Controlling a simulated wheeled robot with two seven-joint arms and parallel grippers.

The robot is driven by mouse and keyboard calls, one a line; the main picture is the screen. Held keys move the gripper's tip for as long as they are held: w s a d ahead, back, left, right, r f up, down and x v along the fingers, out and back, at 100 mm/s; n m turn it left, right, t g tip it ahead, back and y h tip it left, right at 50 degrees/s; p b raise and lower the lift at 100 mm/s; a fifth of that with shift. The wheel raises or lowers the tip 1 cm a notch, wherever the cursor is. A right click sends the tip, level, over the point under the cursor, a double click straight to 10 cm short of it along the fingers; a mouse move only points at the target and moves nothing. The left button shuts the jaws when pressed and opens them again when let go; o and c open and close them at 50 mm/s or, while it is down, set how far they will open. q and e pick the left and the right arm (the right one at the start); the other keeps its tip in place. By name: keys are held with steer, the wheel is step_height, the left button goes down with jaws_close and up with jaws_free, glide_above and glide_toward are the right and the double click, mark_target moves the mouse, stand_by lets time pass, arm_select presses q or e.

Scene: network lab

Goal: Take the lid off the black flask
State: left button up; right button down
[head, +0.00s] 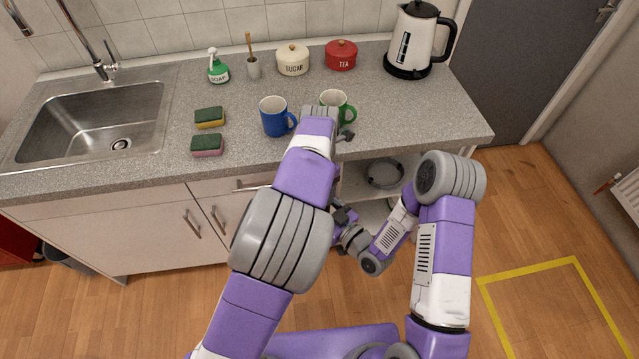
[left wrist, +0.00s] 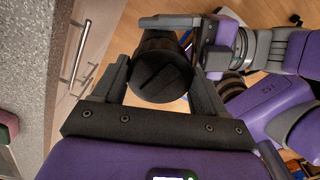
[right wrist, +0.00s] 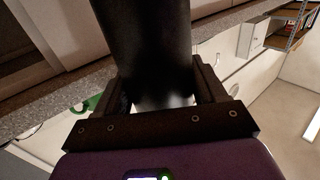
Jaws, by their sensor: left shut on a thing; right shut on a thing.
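The black flask (right wrist: 145,45) shows in the right wrist view as a wide dark cylinder. My right gripper (right wrist: 160,88) is shut on its body, with one finger on each side. In the left wrist view the round black lid (left wrist: 162,80), with a raised bar across it, is seen from above. My left gripper (left wrist: 160,72) is shut on the lid, fingers on opposite sides. Whether the lid is seated on the flask or apart from it cannot be told. In the head view my left arm hides most of the flask and the left gripper's hold.
The counter (head: 380,125) holds a blue mug (head: 275,118), a green mug (head: 345,104), sponges (head: 208,145), canisters (head: 341,56) and a kettle (head: 418,42). The sink (head: 90,122) is at left. My arms are in front of the counter, close to its edge. Open shelving (head: 370,187) lies below.

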arm_select(q)
steer(key=shift+d+r, duration=0.25)
steer(key=shift+r, duration=0.05)
steer(key=shift+r, duration=0.9)
